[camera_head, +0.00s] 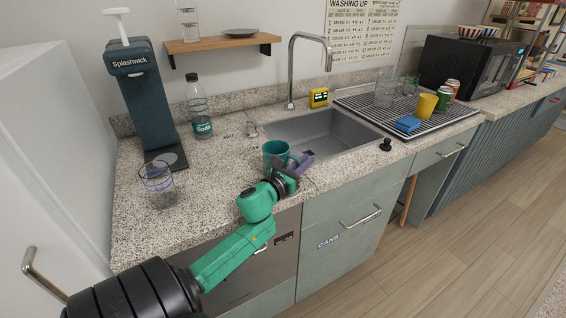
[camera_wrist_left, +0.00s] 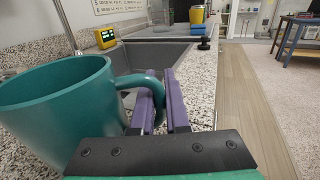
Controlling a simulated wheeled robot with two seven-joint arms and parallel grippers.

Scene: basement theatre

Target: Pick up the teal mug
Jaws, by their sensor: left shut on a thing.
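The teal mug (camera_head: 275,150) stands upright at the counter's front edge, left of the sink, in the head view. In the left wrist view the mug (camera_wrist_left: 55,105) fills the left side, with its handle toward the fingers. My left gripper (camera_head: 303,160) reaches in from the front, to the right of the mug. Its purple fingers (camera_wrist_left: 168,108) are shut on the mug's handle. I cannot tell whether the mug's base touches the counter. My right gripper is not in view.
The sink (camera_head: 325,135) lies just behind and right of the mug. A soda bottle (camera_head: 199,108), a glass (camera_head: 157,180) and the Splashwick dispenser (camera_head: 145,95) stand to the left. A drying rack (camera_head: 385,118) at right holds a yellow cup (camera_head: 426,106) and a blue sponge (camera_head: 408,123).

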